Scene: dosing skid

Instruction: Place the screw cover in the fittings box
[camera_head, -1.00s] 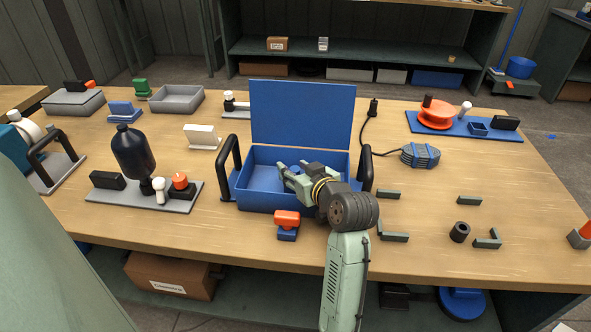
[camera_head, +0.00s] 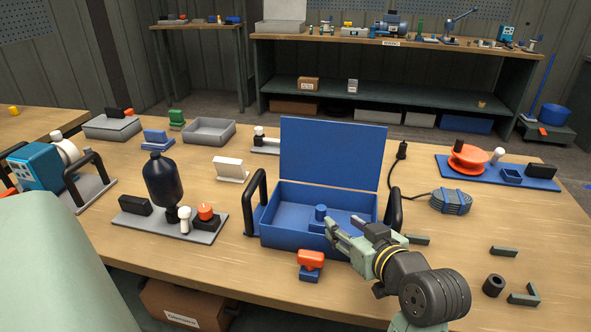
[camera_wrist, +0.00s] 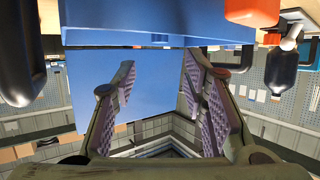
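The fittings box is an open blue box (camera_head: 285,229) with a raised blue lid (camera_head: 333,160) and black side handles. Inside it stands a short blue cylinder (camera_head: 321,213), which looks like the screw cover. A flat blue part lies beside it on the box floor, partly hidden by my gripper. My gripper (camera_head: 341,228) is at the box's front right, its fingers just over the front wall and apart from the cylinder. In the wrist view my gripper (camera_wrist: 160,78) has its fingers spread with nothing between them; the box wall and lid show beyond.
An orange-and-blue part (camera_head: 310,265) stands in front of the box. A dark bottle (camera_head: 162,180) stands on a grey plate at left. Dark brackets and a black ring (camera_head: 493,286) lie at right. A coiled grey cable (camera_head: 450,202) lies behind them.

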